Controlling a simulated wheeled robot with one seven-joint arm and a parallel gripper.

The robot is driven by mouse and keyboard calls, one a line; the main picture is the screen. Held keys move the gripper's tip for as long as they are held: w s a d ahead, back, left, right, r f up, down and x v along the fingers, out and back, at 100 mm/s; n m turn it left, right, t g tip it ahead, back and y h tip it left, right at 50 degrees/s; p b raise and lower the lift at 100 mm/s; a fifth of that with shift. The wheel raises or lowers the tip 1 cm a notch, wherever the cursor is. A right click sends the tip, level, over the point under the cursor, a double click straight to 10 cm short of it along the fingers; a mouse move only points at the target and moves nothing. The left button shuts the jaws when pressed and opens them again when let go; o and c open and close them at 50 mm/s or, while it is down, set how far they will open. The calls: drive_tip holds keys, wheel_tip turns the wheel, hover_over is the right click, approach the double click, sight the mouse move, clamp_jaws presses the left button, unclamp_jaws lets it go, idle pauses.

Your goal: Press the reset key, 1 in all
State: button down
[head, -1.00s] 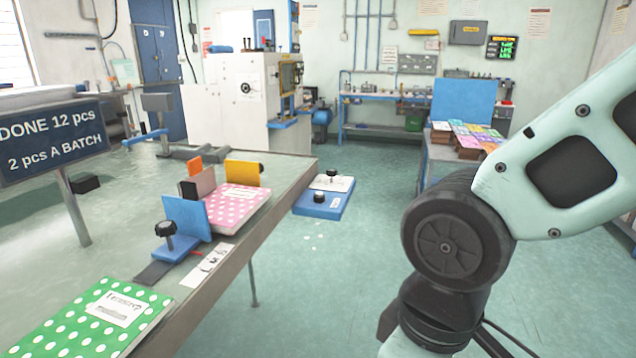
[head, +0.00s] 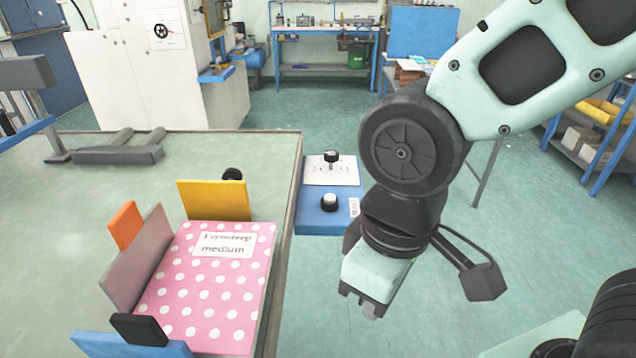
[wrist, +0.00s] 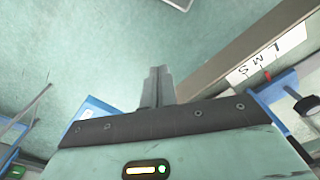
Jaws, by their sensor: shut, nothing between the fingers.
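A blue control box (head: 315,222) sits beyond the table's right edge, apart from my gripper. It carries a black knob on a white scale plate (head: 345,176) and a round button with a pale top and dark rim (head: 329,202). A small label on the box is too small to read, so I cannot tell which part is marked reset. My gripper (head: 368,308) hangs right of and nearer than the box, over the floor, pointing down. Its fingers (wrist: 157,85) are together and empty in the wrist view, touching nothing.
The table (head: 60,250) on the left holds a pink dotted book (head: 205,285) between yellow, orange, grey and blue blocks. The wrist view shows an L M S strip (wrist: 266,56) along an edge. Open floor (head: 440,320) lies around my gripper.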

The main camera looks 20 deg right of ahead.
drive_tip(key=shift+w+a, duration=0.1)
drive_tip(key=shift+w, duration=0.25)
drive_tip(key=m+t+y+p, duration=0.6)
drive_tip(key=m+p, duration=0.1)
drive_tip(key=p, duration=1.4)
hover_over(335, 198)
drive_tip(key=shift+r, duration=0.3)
drive_tip(key=shift+f, duration=0.1)
wheel_tip(335, 198, down, 9)
drive_tip(key=b, duration=0.5)
drive_tip(key=shift+r+b, duration=0.2)
drive_tip(key=shift+b, duration=0.2)
drive_tip(key=shift+f, duration=0.1)
